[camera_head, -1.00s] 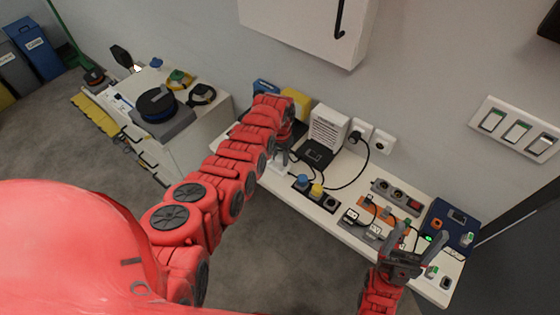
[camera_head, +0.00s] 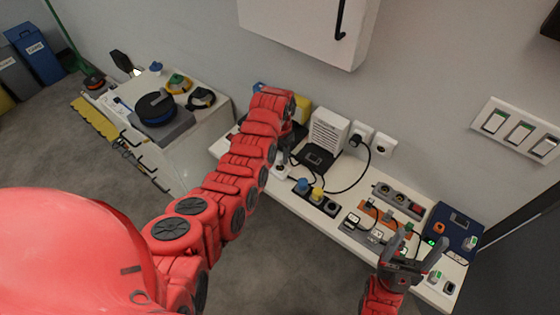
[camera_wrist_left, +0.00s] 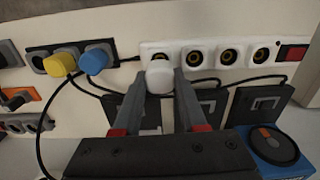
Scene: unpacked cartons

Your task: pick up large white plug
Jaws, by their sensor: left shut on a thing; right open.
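The large white plug (camera_wrist_left: 159,75) is a pale rounded body in the left wrist view, between the two grey fingers of my left gripper (camera_wrist_left: 160,88). The gripper is shut on it. The plug overlaps the leftmost socket of a white power strip (camera_wrist_left: 239,48); I cannot tell whether it is still seated. In the head view my left gripper (camera_head: 284,158) is mostly hidden by its own red arm, at the back left of the white bench. My right gripper (camera_head: 415,243) is open and empty above the bench's right end.
A dark strip with a blue plug (camera_wrist_left: 94,61) and a yellow plug (camera_wrist_left: 61,64) lies beside the white strip. Black adapters (camera_wrist_left: 257,104) and cables lie close by.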

